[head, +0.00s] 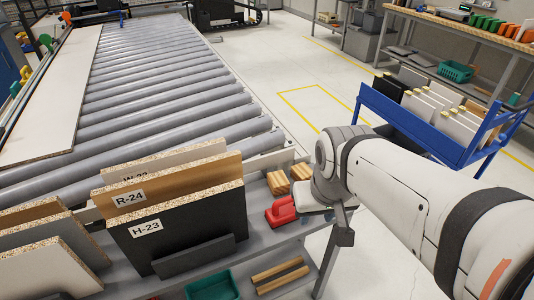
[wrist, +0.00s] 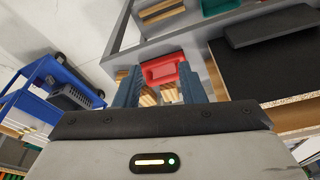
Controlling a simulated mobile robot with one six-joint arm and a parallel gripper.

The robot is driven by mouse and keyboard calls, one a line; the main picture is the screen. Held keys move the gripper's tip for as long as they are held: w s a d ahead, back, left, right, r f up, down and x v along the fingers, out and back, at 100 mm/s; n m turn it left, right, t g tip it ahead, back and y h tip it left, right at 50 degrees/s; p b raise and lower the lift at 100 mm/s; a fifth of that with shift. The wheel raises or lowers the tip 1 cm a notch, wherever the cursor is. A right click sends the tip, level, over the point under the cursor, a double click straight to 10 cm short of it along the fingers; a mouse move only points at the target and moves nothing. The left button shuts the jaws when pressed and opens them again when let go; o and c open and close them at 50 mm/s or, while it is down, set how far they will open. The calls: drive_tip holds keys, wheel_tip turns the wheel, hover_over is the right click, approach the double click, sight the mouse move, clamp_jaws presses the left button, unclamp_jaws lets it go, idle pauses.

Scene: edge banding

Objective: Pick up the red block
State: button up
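The red block (head: 282,211) lies on the grey shelf beside the dark H-23 panel, at the right end of the panels. It has a raised, handle-like top. In the wrist view the red block (wrist: 161,72) shows between and just past the tips of my gripper (wrist: 160,67). The two blue-grey fingers are apart with nothing held between them. In the head view the end of my arm is just right of the block, and my gripper is partly hidden there. I cannot tell how high the fingers are above the block.
Wooden blocks (head: 288,180) lie just behind the red block. The H-23 panel (head: 180,228) stands close on its left. A green bin (head: 212,287) and wood strips (head: 279,276) are on a lower level. A blue cart (head: 418,121) stands to the right across open floor.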

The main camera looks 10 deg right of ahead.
drive_tip(key=shift+w, duration=0.2)
drive_tip(key=shift+o, duration=0.7)
drive_tip(key=shift+w+d, duration=0.1)
drive_tip(key=shift+d, duration=0.15)
drive_tip(key=m+b, duration=0.2)
drive_tip(key=m, duration=1.2)
hover_over(290, 198)
drive_tip(key=d, duration=0.1)
drive_tip(key=shift+g+y, duration=0.3)
wheel_tip(290, 198, down, 13)
drive_tip(key=shift+r, duration=0.15)
drive_tip(key=shift+w+f+m, duration=0.1)
drive_tip(key=shift+f+m, duration=0.2)
drive_tip(key=shift+f, duration=0.05)
drive_tip(key=f, duration=0.5)
drive_tip(key=a+f, duration=0.1)
drive_tip(key=f, duration=0.1)
drive_tip(key=shift+w+f, duration=0.2)
drive_tip(key=shift+c, duration=0.4)
clamp_jaws()
